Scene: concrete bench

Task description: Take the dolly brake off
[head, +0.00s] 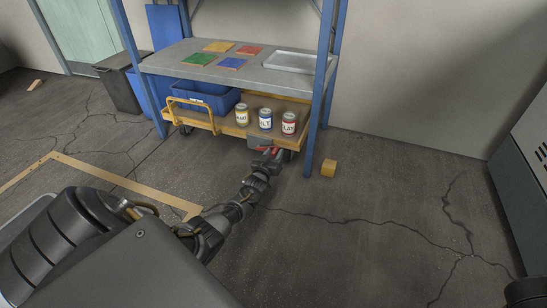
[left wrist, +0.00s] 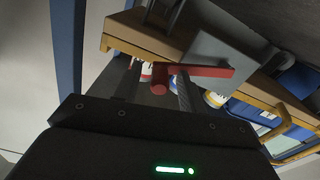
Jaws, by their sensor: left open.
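The dolly (head: 228,127) is a low wooden deck with a yellow edge and handle, standing under the bench. Its red brake lever (head: 266,149) shows at the front edge and, in the left wrist view, as a red bar (left wrist: 207,71) with a round end (left wrist: 160,79) beside a grey plate (left wrist: 218,50). My left gripper (head: 267,157) is open at the lever. In the left wrist view the lever's round end lies between the two fingers (left wrist: 157,88); whether they touch it I cannot tell.
Several cans (head: 265,120) and a blue crate (head: 205,98) stand on the dolly. The concrete bench (head: 190,60) above carries coloured tiles and a tray (head: 292,62). A blue post (head: 317,125) stands just right of my gripper. A yellow block (head: 328,168) lies on the floor.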

